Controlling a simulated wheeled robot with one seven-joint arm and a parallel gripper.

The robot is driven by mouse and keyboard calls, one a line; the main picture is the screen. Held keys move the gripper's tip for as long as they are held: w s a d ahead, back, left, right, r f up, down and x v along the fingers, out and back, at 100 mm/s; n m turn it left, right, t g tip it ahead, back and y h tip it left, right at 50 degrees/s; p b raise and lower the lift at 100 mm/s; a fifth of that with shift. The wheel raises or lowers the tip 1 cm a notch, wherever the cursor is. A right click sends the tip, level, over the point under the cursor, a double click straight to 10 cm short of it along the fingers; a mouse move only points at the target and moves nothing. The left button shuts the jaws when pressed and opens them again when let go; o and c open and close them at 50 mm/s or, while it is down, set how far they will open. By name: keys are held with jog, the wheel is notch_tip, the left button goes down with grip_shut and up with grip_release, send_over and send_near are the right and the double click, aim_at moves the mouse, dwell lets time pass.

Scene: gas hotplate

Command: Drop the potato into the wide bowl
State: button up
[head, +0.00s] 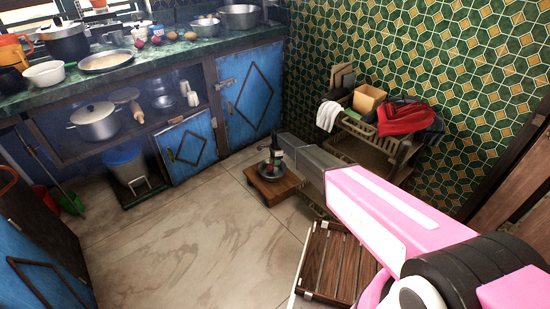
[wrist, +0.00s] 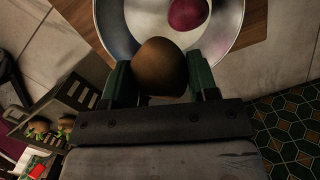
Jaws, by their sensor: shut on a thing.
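A brown potato (wrist: 163,68) is between the two dark green fingers of my gripper (wrist: 156,75) in the wrist view. My gripper is shut on it. Beyond the potato is a wide shiny metal bowl (wrist: 122,20) with a dark red onion (wrist: 188,12) in it. The potato overlaps the near part of the bowl in this view. The height between them cannot be told. In the head view my gripper (head: 274,146) is over the bowl (head: 272,171), which sits on a low wooden stool (head: 264,189). The potato cannot be made out clearly there.
A rack (head: 372,140) with a red cloth (head: 405,117) and a box stands by the tiled wall, right of the stool. A slatted wooden piece (head: 335,262) is in front. The counter (head: 165,52) at the back holds pots and vegetables. The floor (head: 175,240) left of the stool is clear.

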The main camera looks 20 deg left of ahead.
jog(key=shift+f, duration=0.1)
jog(key=o, duration=1)
jog(key=r, duration=0.7)
jog(key=d+r, duration=0.1)
jog(key=r, duration=0.2)
jog(key=shift+w+r, duration=0.4)
